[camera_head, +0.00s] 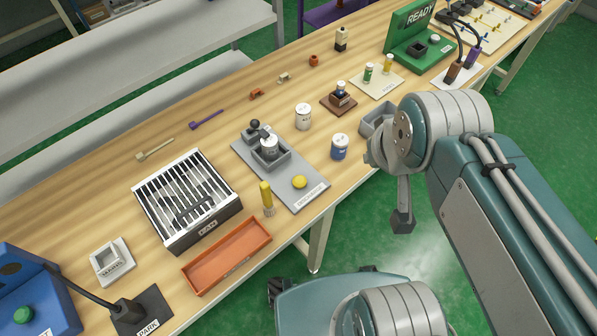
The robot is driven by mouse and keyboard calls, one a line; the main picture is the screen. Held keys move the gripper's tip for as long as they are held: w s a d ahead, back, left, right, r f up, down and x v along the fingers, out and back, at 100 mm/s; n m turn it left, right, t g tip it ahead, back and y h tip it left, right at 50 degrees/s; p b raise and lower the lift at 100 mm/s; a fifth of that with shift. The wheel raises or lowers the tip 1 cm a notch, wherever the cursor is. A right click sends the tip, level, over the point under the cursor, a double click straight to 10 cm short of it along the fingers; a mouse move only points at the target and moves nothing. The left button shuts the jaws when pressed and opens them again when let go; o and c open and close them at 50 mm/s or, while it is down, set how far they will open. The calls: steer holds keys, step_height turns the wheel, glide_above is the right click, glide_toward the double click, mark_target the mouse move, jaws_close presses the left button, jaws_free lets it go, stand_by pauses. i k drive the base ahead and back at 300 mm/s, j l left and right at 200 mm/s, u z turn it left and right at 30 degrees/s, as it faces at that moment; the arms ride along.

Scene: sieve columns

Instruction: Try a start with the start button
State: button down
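A green round button (23,314) sits on a blue box (45,285) at the lower left. Its label is cut off by the frame edge, so I cannot confirm that it is the start button. A yellow round button (299,182) sits on a grey plate (312,194) mid-table, beside a fixture (268,155) holding a white jar; the plate's label is too small to read. My gripper (402,222) hangs beyond the table's front edge, right of both buttons and touching neither. Only a dark-tipped finger shows clearly, so its opening is hidden.
A slatted box (188,205), an orange tray (226,256) and a PARK stand (143,312) with a dark rod lie between the buttons. A yellow-topped post (267,200) stands near the yellow button. A green READY station (420,45) is at the back right.

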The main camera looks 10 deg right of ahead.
mark_target(24, 315)
steer(key=k+j+u, duration=0.1)
steer(key=u, duration=0.25)
steer(key=j+u, duration=0.45)
steer(key=u, duration=0.2)
steer(key=l+u, duration=0.1)
steer(key=u, duration=0.3)
steer(key=l+u, duration=0.1)
steer(key=u, duration=0.3)
steer(key=k+l+u, duration=0.1)
steer(key=u, duration=0.35)
steer(key=k+u, duration=0.1)
steer(key=u, duration=0.3)
steer(key=i+j+z, duration=0.2)
steer(key=i+j, duration=0.3)
steer(key=i+j+z, duration=0.2)
steer(key=i+j, duration=0.25)
steer(key=j, duration=0.2)
